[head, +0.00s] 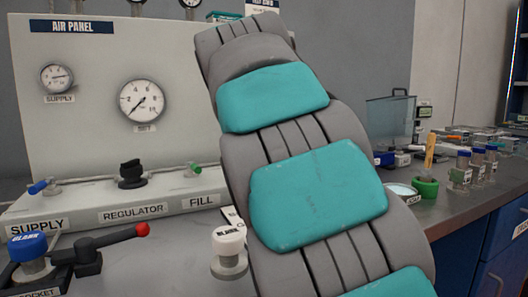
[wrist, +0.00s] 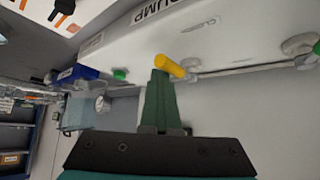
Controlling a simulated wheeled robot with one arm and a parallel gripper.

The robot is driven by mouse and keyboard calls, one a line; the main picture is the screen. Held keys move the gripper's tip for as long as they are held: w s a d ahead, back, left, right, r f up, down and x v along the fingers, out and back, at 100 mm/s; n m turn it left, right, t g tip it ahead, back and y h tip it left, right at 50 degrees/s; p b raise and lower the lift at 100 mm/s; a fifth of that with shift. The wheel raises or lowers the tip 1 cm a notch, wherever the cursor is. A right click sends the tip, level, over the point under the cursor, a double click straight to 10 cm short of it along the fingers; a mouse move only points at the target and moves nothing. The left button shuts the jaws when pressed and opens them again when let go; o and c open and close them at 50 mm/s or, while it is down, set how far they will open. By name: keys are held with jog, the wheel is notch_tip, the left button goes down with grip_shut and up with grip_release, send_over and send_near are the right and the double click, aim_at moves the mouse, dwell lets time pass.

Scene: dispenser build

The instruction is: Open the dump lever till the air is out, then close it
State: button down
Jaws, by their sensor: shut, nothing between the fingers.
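The dump lever's yellow handle (wrist: 170,66) shows in the wrist view, on the pale panel base below the DUMP label (wrist: 155,10). Smaller lettering, seemingly CLOSED, is beside it. My gripper (wrist: 160,78) has its green fingers shut together and empty, with the tips right at the yellow handle. I cannot tell whether they touch it. In the head view my grey and teal arm hides the lever and gripper. The air panel (head: 90,110) shows a SUPPLY gauge (head: 57,78) and a SET gauge (head: 141,102).
In the head view a red-tipped lever (head: 110,240), a blue-capped socket (head: 28,250) and a white cap (head: 229,245) stand at the front. The regulator knob (head: 132,174) is on the panel base. Bottles (head: 462,170) and a green holder (head: 425,187) crowd the right bench.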

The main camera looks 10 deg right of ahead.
jog(key=shift+s+a, duration=0.15)
jog(key=shift+a, duration=0.3)
jog(key=shift+d, duration=0.1)
